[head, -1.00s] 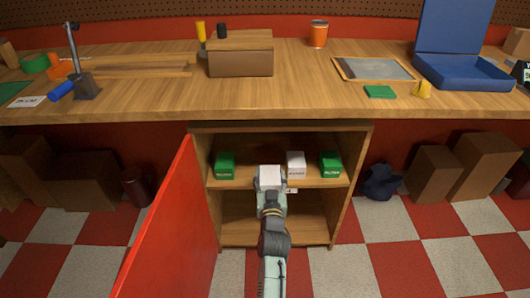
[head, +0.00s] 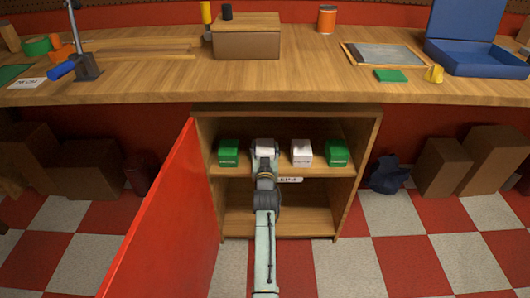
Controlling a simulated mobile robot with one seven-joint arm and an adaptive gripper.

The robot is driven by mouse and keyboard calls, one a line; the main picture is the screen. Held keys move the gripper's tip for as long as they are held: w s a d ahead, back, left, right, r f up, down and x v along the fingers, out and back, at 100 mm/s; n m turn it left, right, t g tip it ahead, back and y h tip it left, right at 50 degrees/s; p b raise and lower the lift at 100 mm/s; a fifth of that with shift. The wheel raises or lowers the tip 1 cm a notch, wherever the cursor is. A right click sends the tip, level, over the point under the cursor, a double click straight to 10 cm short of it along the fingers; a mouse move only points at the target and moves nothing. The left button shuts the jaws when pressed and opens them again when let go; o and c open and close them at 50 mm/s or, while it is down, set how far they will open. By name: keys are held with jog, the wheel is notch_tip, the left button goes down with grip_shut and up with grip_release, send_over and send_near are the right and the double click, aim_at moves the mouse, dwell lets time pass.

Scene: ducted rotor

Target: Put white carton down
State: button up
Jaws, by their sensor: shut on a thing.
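A white carton (head: 265,146) is at my gripper (head: 265,151), at the upper shelf (head: 284,169) of the open cabinet. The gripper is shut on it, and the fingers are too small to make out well. The carton is in line with the other cartons. Whether its base touches the shelf is hidden by my gripper. A second white carton (head: 301,153) stands to its right. A green carton (head: 228,153) stands to its left, with a gap. Another green carton (head: 337,153) stands at the far right.
The red cabinet door (head: 160,220) stands open on the left. The lower shelf (head: 300,222) looks empty where visible. A label (head: 289,180) sits on the shelf's front edge. The worktop (head: 300,92) overhangs above, bearing a brown box (head: 246,42) and an orange can (head: 327,18).

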jog(key=shift+r, duration=0.25)
jog(key=shift+f, duration=0.3)
jog(key=o, duration=1.3)
jog(key=shift+s+r+p, duration=0.15)
jog(key=shift+r+p, duration=0.15)
jog(key=s+p, duration=0.4)
jog(key=s, duration=0.7)
jog(key=shift+s+p, duration=0.4)
jog(key=shift+f, duration=0.1)
